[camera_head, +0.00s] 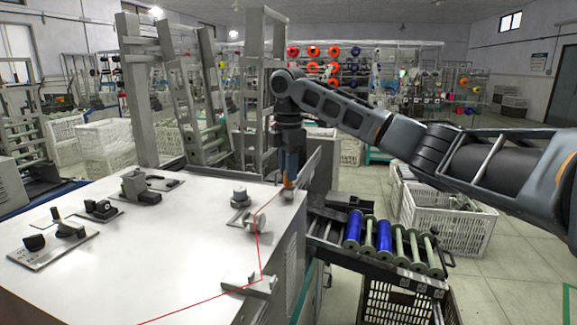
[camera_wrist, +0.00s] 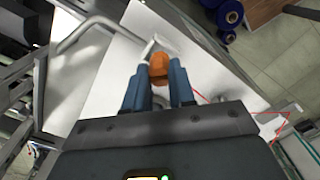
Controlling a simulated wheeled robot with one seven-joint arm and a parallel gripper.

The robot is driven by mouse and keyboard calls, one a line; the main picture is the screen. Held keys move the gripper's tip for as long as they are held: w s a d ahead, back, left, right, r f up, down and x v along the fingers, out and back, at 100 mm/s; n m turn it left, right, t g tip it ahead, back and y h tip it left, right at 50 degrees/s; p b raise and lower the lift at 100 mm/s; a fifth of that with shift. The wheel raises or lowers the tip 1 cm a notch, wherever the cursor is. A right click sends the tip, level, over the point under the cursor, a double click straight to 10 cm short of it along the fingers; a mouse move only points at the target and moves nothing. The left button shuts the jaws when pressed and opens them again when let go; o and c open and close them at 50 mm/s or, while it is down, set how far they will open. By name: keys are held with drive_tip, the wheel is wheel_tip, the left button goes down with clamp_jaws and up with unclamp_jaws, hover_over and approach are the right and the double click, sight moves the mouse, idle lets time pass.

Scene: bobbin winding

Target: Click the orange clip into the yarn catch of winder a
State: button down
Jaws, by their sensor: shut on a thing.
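The orange clip (camera_wrist: 158,66) is held between the two blue fingers of my gripper (camera_wrist: 160,80) in the wrist view. In the head view my gripper (camera_head: 288,180) points down over the far right corner of the white winder top (camera_head: 150,250), with a little orange at its tip. A small pale metal bracket (camera_wrist: 154,44) lies just beyond the clip in the wrist view; I cannot tell whether they touch, or whether it is the yarn catch. Red yarn (camera_head: 262,262) runs over the winder past a round guide (camera_head: 257,224) and a block (camera_head: 248,284).
Knobs and switch plates (camera_head: 100,210) stand on the winder's left. A rack with blue bobbins (camera_head: 354,230) and pale green spools (camera_head: 415,248) adjoins its right side. A white crate (camera_head: 450,222) stands on the floor. Metal frames (camera_head: 188,100) rise behind the winder.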

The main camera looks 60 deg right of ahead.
drive_tip(key=shift+f, duration=0.95)
drive_tip(key=c, duration=0.9)
unclamp_jaws()
drive_tip(key=shift+o, duration=0.2)
drive_tip(key=shift+r+b, duration=0.45)
drive_tip(key=shift+r, duration=3.5)
